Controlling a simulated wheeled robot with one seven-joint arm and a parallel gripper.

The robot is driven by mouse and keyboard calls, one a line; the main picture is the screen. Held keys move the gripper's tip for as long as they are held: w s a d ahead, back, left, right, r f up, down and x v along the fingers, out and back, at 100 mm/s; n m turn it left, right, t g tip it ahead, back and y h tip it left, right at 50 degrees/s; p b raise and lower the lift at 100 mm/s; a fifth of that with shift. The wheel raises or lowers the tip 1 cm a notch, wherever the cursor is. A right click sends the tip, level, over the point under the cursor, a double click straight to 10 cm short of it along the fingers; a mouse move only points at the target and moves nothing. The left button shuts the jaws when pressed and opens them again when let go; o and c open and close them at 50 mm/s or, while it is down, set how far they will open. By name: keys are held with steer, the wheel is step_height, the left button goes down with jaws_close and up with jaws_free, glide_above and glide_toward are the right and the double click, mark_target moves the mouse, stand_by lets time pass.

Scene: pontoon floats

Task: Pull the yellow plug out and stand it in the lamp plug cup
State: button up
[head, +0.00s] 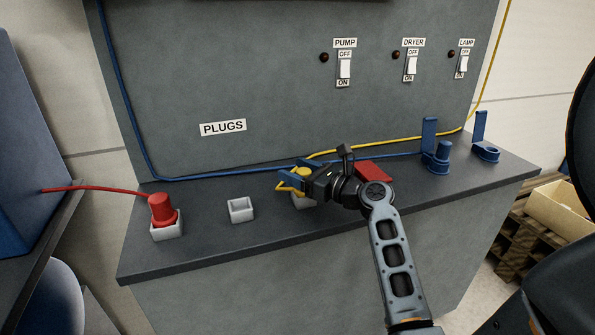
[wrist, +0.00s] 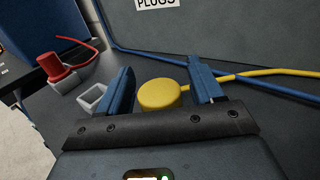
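The yellow plug (head: 304,172) stands in a pale square socket (head: 304,201) on the dark counter, partly hidden by my gripper. My gripper (head: 295,177) has its blue fingers on either side of the plug. In the wrist view the yellow plug (wrist: 159,94) sits between the spread fingers, with a visible gap on the right side. No cup label is readable.
A red plug (head: 162,208) with a red cord stands in the left socket. An empty pale socket (head: 240,210) lies between it and my gripper. A red flat object (head: 374,172) lies behind my wrist. Yellow (head: 385,143) and blue cords run along the back panel.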

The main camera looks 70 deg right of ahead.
steer(key=shift+o, duration=0.5)
steer(key=shift+s, duration=0.1)
steer(key=b+v, duration=0.1)
steer(key=v, duration=0.6)
steer(key=shift+s+a, duration=0.15)
steer(key=shift+s, duration=0.15)
